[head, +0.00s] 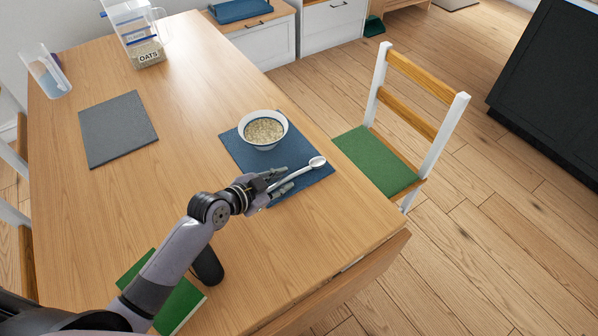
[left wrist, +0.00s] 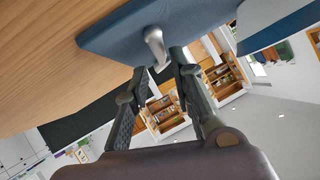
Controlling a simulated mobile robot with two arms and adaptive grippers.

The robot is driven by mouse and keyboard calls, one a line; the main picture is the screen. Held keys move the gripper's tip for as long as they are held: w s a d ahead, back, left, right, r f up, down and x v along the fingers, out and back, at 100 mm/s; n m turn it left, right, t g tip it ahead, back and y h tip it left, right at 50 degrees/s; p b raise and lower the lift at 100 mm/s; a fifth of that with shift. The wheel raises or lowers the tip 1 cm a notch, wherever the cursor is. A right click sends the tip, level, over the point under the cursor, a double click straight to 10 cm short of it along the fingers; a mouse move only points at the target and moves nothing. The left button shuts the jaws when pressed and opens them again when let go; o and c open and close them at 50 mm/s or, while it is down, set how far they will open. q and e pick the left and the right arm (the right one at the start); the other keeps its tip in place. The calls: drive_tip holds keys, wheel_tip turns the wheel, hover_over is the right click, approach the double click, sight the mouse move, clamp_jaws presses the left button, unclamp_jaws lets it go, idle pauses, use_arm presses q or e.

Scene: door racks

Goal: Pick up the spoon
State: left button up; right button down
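The silver spoon (head: 316,163) is at the right part of the blue placemat (head: 234,150), its bowl pointing right and its handle running left into my gripper. My left gripper (head: 284,180) is low over the mat's front part, with a finger on each side of the handle. In the left wrist view the spoon (left wrist: 154,40) reaches between the two fingertips (left wrist: 160,64), with gaps visible, so the gripper looks open around it. Whether the spoon touches the mat cannot be told. My right gripper is not in view.
A white bowl of oats (head: 264,131) stands on the mat just behind the gripper. A grey mat (head: 116,128), a green book-like item (head: 178,306), an oats container (head: 140,38) and a clear container (head: 47,74) are on the table. A chair (head: 376,160) stands at right.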

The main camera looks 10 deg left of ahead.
sight(293, 175)
use_arm(q)
drive_tip(key=x, duration=0.4)
drive_tip(key=shift+w+r, duration=0.15)
drive_tip(key=shift+r, duration=0.05)
drive_tip(key=shift+c, duration=0.5)
